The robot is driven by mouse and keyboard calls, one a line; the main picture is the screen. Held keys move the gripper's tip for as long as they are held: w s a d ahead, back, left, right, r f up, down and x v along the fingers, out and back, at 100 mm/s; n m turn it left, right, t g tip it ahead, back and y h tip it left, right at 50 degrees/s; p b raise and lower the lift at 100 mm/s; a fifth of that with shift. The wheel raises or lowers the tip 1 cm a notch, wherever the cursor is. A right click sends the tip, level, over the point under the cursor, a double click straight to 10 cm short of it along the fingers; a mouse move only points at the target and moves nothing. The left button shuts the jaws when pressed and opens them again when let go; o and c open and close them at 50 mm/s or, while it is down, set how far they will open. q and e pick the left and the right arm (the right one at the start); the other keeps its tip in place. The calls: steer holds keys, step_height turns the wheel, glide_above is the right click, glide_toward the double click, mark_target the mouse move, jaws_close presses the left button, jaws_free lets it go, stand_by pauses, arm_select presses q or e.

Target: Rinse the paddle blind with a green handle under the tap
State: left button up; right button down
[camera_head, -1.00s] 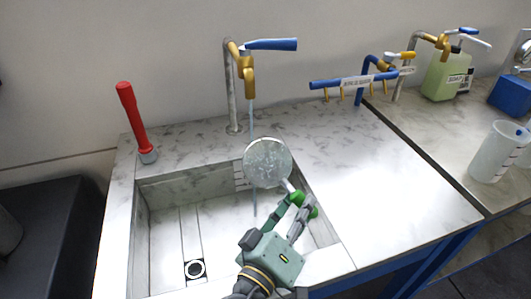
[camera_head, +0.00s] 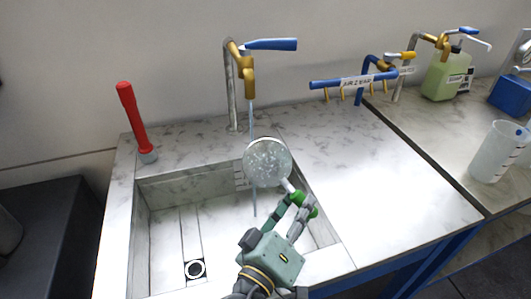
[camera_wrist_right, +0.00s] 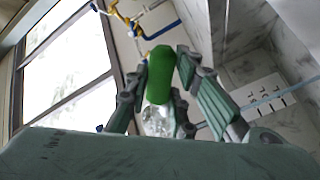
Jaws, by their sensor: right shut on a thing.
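The paddle blind (camera_head: 267,163) is a round grey metal disc with wet-looking white specks on its face. Its green handle (camera_head: 309,203) is between the fingers of my right gripper (camera_head: 298,207), which is shut on it. The disc is held up over the right part of the sink. The tap (camera_head: 248,75) has a brass spout and a blue lever, and a thin stream of water (camera_head: 252,125) runs down from it to the disc and on below it. In the right wrist view the green handle (camera_wrist_right: 159,75) sits between the fingers, with part of the disc (camera_wrist_right: 157,120) beyond. My left gripper is not in view.
A blue rail (camera_head: 352,80) with small brass outlets, a green soap bottle (camera_head: 444,75) and a clear beaker (camera_head: 497,152) are to the right. The right counter is bare.

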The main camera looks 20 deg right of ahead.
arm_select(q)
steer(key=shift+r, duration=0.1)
arm_select(e)
steer(key=shift+s+r, duration=0.1)
steer(key=shift+r, duration=0.1)
